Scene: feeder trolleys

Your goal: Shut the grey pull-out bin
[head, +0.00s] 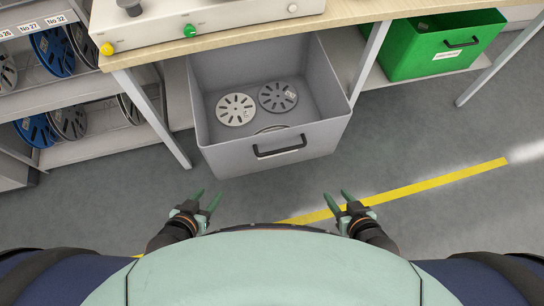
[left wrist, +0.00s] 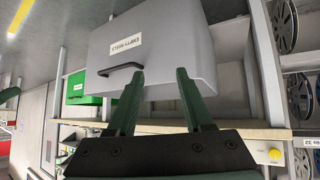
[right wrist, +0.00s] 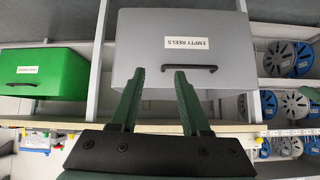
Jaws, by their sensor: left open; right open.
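The grey pull-out bin (head: 225,160) stands pulled out from under the bench in the head view, with reels lying inside. Its black handle (head: 279,147) is on the front face. The front, with an "EMPTY REELS" label, also shows in the left wrist view (left wrist: 165,40) and upside down in the right wrist view (right wrist: 215,30). My left gripper (head: 207,192) is open and empty, in front of the bin and left of its handle. My right gripper (head: 336,194) is open and empty, in front of the bin and right of its handle. Neither touches the bin.
A wooden bench top (head: 245,42) with a control panel runs above the bin. A green bin (head: 405,55) sits under the bench to the right. Bench legs (head: 160,125) flank the grey bin. Reel shelves (head: 90,92) stand at left. The floor in front is clear, with a yellow line (head: 430,185).

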